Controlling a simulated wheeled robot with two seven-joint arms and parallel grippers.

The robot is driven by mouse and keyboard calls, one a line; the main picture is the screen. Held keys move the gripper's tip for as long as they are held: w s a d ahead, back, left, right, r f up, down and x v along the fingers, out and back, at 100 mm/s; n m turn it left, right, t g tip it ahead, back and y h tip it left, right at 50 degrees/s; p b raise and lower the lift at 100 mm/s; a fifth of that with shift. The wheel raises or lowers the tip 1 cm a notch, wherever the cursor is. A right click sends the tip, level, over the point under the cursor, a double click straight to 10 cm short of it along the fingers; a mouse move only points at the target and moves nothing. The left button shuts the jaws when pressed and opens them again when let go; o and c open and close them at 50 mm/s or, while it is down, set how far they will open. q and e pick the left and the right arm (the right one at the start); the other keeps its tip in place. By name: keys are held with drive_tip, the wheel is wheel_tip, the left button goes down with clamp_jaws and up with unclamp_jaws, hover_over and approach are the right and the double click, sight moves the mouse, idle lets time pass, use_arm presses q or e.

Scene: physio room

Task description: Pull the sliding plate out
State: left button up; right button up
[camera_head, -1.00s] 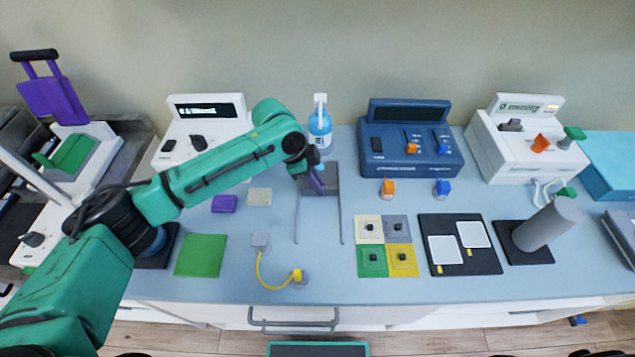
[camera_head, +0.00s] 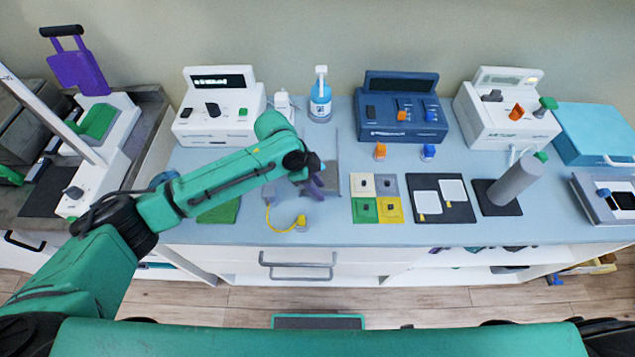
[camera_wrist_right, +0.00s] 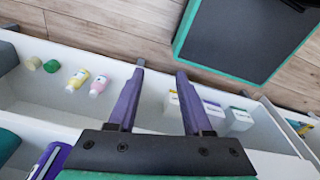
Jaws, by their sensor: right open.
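The sliding plate (camera_head: 329,178) is a grey plate between two thin dark rails on the blue-grey worktop. It is at the front part of the rails, and its left side is partly hidden by my left gripper. My left gripper (camera_head: 316,187), with purple fingers, reaches in from the left and is at the plate's front left. Its fingers look closed at the plate, but what they hold is hidden. My right gripper (camera_wrist_right: 160,70) shows in the right wrist view, open and empty, above a white shelf, away from the plate.
A yellow cable (camera_head: 284,229) lies just in front-left of the plate. Coloured tiles (camera_head: 390,209) are close on the right. A spray bottle (camera_head: 320,100) and a blue device (camera_head: 400,118) stand behind. Small bottles (camera_wrist_right: 98,86) and boxes (camera_wrist_right: 239,119) sit in the shelf.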

use_arm(q)
drive_tip(key=shift+w+d, duration=0.1)
drive_tip(key=shift+r, duration=0.1)
drive_tip(key=b+v, duration=0.2)
drive_tip(key=v, duration=1.2)
drive_tip(key=shift+r, duration=0.15)
use_arm(e)
drive_tip(key=shift+s+f, duration=0.3)
drive_tip(key=shift+f, duration=0.3)
drive_tip(key=shift+s+f, duration=0.25)
drive_tip(key=shift+f, duration=0.3)
